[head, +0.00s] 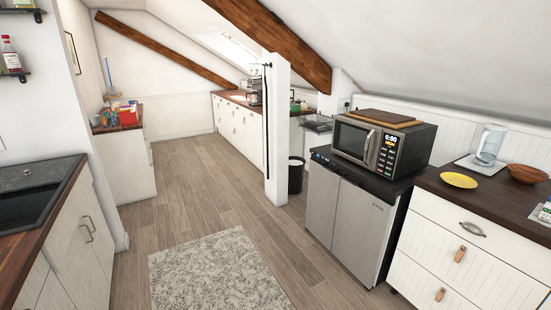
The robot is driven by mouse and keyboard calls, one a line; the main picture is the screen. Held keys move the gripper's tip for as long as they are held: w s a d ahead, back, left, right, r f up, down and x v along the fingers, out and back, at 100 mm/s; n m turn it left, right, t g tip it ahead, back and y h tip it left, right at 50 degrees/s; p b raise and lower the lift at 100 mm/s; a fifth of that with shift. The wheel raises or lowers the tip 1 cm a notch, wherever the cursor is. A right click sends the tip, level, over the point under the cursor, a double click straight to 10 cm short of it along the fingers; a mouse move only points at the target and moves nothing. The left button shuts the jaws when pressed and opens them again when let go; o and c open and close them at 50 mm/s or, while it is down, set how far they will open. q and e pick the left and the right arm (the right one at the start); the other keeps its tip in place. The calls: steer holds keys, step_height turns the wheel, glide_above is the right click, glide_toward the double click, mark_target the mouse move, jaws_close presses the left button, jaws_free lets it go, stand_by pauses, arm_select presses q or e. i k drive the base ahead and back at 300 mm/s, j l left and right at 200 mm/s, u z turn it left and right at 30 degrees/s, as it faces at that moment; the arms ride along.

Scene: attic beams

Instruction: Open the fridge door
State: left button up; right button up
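The fridge is a low unit with a black top and side and silver fronts, right of the middle in the head view. It has two upright front panels side by side, a left panel (320,203) and a right panel (361,233). Both look shut, with a dark gap between them. No clear handle shows on either front. Neither of my grippers is in view.
A microwave (374,146) with a wooden board (384,118) stands on the fridge. White drawers (463,255) adjoin it at right. A white post (276,140) and a black bin (296,176) stand beyond. Open floor (205,190) and a rug (215,275) lie before the fridge.

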mark_target(364, 214)
steer(key=i+u, duration=0.45)
steer(key=i, duration=1.3)
steer(key=i+z, duration=0.35)
steer(key=i+j+z, duration=0.2)
steer(key=i+z, duration=0.2)
steer(key=i, duration=0.15)
steer(key=i+j+z, duration=0.7)
steer(key=i+l, duration=0.05)
steer(key=i, duration=0.05)
